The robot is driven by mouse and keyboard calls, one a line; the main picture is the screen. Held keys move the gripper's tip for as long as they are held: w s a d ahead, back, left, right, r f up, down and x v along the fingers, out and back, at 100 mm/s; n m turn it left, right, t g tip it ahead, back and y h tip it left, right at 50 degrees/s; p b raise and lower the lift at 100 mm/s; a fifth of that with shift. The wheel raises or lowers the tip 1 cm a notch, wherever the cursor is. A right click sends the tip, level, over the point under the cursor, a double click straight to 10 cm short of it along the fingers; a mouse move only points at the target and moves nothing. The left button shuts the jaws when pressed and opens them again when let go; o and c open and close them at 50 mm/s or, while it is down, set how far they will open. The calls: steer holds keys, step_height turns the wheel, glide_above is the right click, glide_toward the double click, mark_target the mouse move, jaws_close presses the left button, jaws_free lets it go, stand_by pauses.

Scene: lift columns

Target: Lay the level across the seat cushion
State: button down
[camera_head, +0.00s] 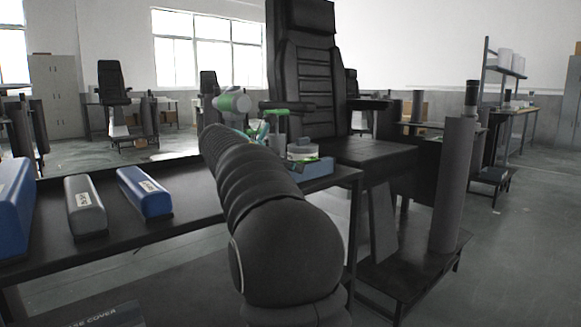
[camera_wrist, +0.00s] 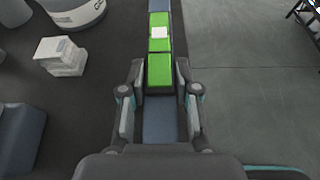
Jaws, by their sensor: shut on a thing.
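The level (camera_wrist: 160,118) is a blue-grey bar with bright green sections and a small white patch on top. In the wrist view it runs straight ahead between the fingers of my gripper (camera_wrist: 161,78), which is shut on it. In the head view, what looks like the level (camera_head: 312,170) shows blue and green by the table's right end. My arm hides most of the gripper there. The black seat cushion (camera_head: 372,153) belongs to a tall chair just beyond that table end. Its visible top looks bare, but its left part is partly hidden.
The dark table (camera_head: 120,235) carries a blue case (camera_head: 146,192), a grey case (camera_head: 86,205) and a larger blue case (camera_head: 12,210) at left. A white stacked block (camera_wrist: 60,55) stands left of the level. A grey column (camera_head: 453,185) rises right of the chair.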

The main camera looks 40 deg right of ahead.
steer(key=shift+f, duration=0.15)
steer(key=c, duration=0.8)
jaws_free()
steer(key=shift+c, duration=0.2)
steer(key=shift+f+b, duration=0.2)
steer(key=shift+b, duration=0.3)
steer(key=shift+f+b, duration=0.15)
steer(key=shift+b, duration=0.3)
steer(key=p+v, duration=0.3)
steer(key=v, duration=1.1)
steer(key=shift+w, duration=0.2)
